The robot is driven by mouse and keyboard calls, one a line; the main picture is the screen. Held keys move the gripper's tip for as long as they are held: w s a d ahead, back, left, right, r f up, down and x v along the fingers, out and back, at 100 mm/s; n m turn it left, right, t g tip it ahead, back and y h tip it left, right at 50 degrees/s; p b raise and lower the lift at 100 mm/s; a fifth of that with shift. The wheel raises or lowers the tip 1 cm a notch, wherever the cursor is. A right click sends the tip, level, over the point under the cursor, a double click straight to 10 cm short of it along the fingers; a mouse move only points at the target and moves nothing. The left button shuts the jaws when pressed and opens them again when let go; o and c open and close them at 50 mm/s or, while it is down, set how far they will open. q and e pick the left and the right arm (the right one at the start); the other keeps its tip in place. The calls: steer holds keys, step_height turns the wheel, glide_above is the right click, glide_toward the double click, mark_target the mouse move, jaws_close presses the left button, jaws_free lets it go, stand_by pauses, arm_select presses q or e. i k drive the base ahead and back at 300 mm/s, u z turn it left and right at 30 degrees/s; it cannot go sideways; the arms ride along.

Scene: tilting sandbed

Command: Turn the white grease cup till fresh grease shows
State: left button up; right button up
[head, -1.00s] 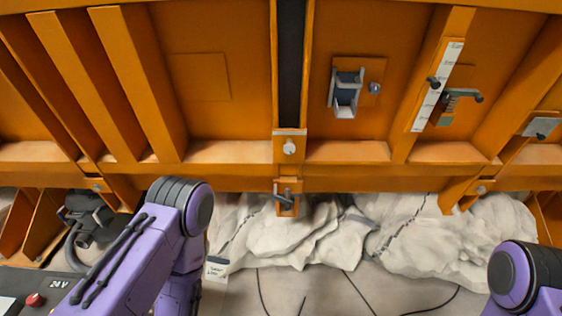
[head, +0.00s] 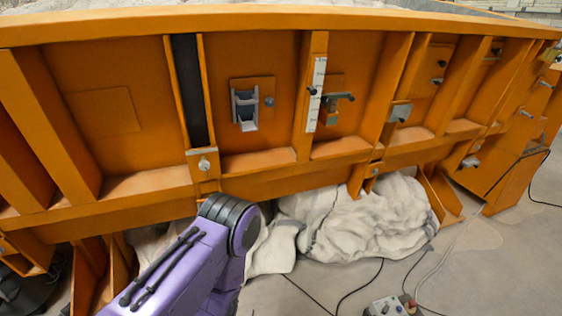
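A small pale round fitting (head: 204,165) sits on an orange bracket below the dark vertical strip; I cannot tell whether it is the white grease cup. My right arm and gripper are out of view.
The orange ribbed sandbed wall (head: 100,110) spans the view. It carries a grey bracket (head: 245,108), a white scale strip (head: 316,95) and a lever (head: 335,103). A control box (head: 388,307) and cables lie on open floor at lower right.

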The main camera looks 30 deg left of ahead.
mark_target(204, 165)
steer(key=z, duration=0.6)
steer(key=i, duration=1.15)
steer(key=u, duration=0.7)
